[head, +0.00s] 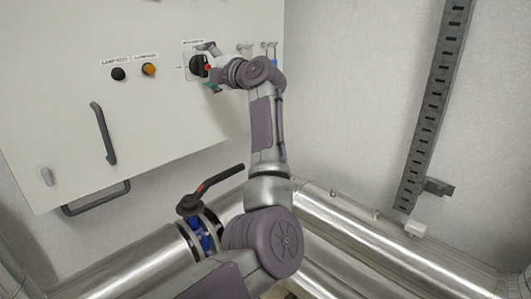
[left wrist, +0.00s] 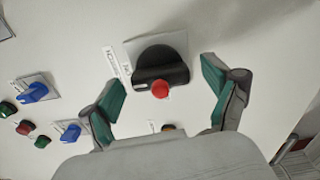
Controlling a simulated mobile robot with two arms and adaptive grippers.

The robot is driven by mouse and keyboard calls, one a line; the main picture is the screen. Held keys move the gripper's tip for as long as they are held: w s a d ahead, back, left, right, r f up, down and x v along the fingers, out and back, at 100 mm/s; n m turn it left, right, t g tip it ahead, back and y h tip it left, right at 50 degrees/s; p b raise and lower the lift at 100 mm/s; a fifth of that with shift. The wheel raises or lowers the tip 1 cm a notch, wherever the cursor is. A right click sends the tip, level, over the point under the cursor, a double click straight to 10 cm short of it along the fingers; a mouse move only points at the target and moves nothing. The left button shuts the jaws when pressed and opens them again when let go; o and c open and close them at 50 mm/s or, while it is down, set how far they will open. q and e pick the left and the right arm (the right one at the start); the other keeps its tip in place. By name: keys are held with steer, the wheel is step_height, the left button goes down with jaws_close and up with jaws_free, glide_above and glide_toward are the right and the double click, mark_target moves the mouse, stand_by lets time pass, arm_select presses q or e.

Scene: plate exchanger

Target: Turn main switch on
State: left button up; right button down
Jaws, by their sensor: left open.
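The main switch is a round black rotary knob with a red-tipped handle on a pale square plate, high on the white cabinet front (head: 197,66). In the left wrist view the switch (left wrist: 163,62) is large and central, with its black bar and red tip facing me. My left gripper (head: 209,67) is at the switch in the head view and hides part of it. In the left wrist view the left gripper (left wrist: 160,88) is open, one green-padded finger on each side of the knob. Gaps show between pads and knob. My right gripper is not in view.
A black knob (head: 118,74) and an orange one (head: 149,69) are left of the switch. Blue switches (left wrist: 33,92) and small colored buttons show in the left wrist view. Below are a cabinet handle (head: 103,132), a valve lever (head: 217,180) and silver pipes (head: 350,245).

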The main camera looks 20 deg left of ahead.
arm_select(q)
steer(key=n+b, duration=0.1)
steer(key=n, duration=0.2)
steer(key=shift+f, duration=0.2)
steer(key=n+b, duration=0.1)
steer(key=n, duration=0.3)
steer(key=shift+a+n+b, duration=0.1)
steer(key=shift+n+b, duration=0.2)
steer(key=shift+b, duration=0.05)
steer(key=n+b, duration=0.1)
steer(key=n, duration=0.3)
steer(key=shift+r+n, duration=0.1)
steer(key=shift+n, duration=0.2)
steer(key=n, duration=0.4)
steer(key=shift+b, duration=0.4)
steer(key=w+b+v, duration=0.1)
steer(key=b+v, duration=0.5)
steer(key=v, duration=0.8)
steer(key=w+d+f+m+t, duration=0.1)
steer(key=w+f+m+t, duration=0.2)
steer(key=f+m, duration=0.3)
steer(key=w+d+f+m+t+h, duration=0.1)
steer(key=w+f+m+t, duration=0.3)
steer(key=f, duration=1)
steer(key=w+d+f+m+t, duration=0.2)
steer(key=w+f+m+t, duration=0.1)
steer(key=f+m, duration=0.7)
steer(key=shift+w+d+t, duration=0.15)
steer(key=shift+w+t, duration=0.15)
steer(key=shift+w, duration=0.25)
